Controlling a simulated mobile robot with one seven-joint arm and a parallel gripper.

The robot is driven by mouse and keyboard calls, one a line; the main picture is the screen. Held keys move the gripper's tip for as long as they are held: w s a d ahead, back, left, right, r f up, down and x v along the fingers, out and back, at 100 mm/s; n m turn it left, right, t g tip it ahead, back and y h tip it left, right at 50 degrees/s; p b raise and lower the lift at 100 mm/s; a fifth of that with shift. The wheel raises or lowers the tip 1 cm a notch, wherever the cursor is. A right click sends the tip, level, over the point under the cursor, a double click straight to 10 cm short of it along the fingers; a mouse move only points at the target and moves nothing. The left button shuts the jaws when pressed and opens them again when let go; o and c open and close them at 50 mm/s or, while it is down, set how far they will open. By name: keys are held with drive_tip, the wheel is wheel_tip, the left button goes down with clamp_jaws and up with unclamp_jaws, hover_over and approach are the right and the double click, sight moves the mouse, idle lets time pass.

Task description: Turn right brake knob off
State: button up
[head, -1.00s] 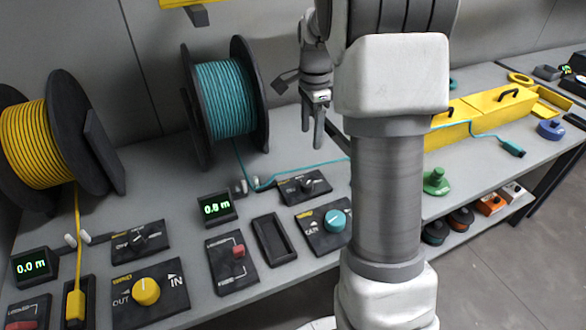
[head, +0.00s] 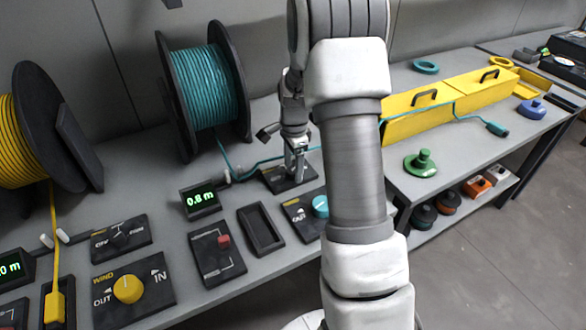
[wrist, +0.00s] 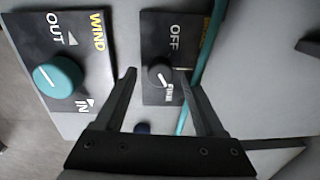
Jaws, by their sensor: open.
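The right brake knob (wrist: 158,76) is a small dark knob with a pale pointer line, on a black plate (wrist: 157,38) marked OFF at one end. Its pointer slants toward the lettering at the other end, away from OFF. My gripper (wrist: 157,72) is open, with one finger on each side of the knob; I cannot tell whether they touch it. In the head view my gripper (head: 296,172) points down at the right brake plate (head: 270,181), and hides the knob there.
A teal wind knob (wrist: 58,76) sits beside the brake plate. A teal cable (head: 262,163) runs from the teal spool (head: 206,88) past the plate to the yellow boxes (head: 420,110). The 0.8 m display (head: 200,199) and an empty black tray (head: 261,229) are nearby.

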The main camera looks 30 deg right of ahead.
drive_tip(key=shift+f, duration=0.25)
clamp_jaws()
